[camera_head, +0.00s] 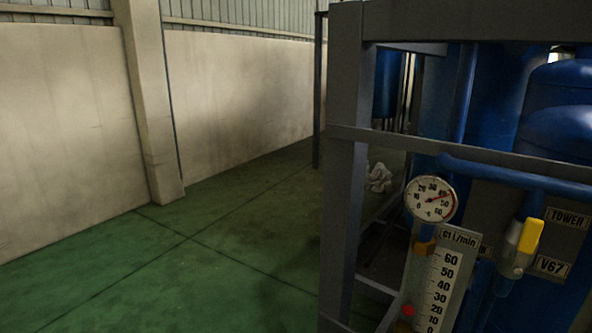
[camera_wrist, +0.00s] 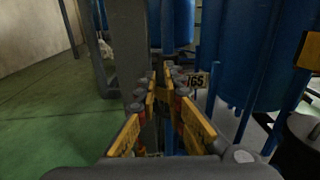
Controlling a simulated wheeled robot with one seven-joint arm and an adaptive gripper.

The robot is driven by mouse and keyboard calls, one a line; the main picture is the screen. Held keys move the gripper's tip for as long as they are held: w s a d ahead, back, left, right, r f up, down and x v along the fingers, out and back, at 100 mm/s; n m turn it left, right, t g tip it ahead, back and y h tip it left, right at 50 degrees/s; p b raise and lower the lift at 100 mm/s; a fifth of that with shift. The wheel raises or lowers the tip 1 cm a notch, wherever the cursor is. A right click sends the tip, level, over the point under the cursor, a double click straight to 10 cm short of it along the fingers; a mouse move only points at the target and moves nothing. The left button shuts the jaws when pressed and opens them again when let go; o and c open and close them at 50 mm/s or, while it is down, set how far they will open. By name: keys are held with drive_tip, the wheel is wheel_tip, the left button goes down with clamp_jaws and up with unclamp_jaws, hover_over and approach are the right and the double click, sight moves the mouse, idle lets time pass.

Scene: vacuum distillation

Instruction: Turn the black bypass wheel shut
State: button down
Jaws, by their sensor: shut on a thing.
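My gripper (camera_wrist: 163,84) shows only in the wrist view, with its yellow fingers reaching forward and their tips close together. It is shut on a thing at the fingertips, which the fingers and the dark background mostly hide. I cannot make out a black wheel rim clearly in either view, so I cannot tell how the bypass wheel is turned. In the head view, a valve with a yellow lever (camera_head: 529,236) stands beside plates reading "TOWER" (camera_head: 567,217) and "V67" (camera_head: 552,267).
A grey frame post (camera_head: 345,170) stands left of the blue vessels (camera_head: 560,90). A round dial gauge (camera_head: 431,199) and a flow scale (camera_head: 440,285) are at the front. In the wrist view, a dark object (camera_wrist: 298,150) is close on the right. Green floor (camera_head: 130,270) is clear at left.

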drive_tip(key=shift+s+d+f, duration=0.15)
drive_tip(key=shift+f, duration=0.25)
idle(0.5)
drive_tip(key=shift+s+d, duration=0.1)
drive_tip(key=shift+d, duration=0.05)
drive_tip(key=shift+s+d+f, duration=0.1)
drive_tip(key=shift+s+d, duration=0.65)
drive_tip(key=shift+d, duration=0.1)
drive_tip(key=shift+a+r+p, duration=0.1)
drive_tip(key=shift+r+p, duration=0.2)
drive_tip(key=shift+r, duration=0.05)
drive_tip(key=shift+a+r+v, duration=0.1)
drive_tip(key=shift+v, duration=1.35)
drive_tip(key=shift+a+r+v, duration=0.1)
drive_tip(key=shift+r+v, duration=0.05)
drive_tip(key=shift+v, duration=1.25)
drive_tip(key=shift+w, duration=0.15)
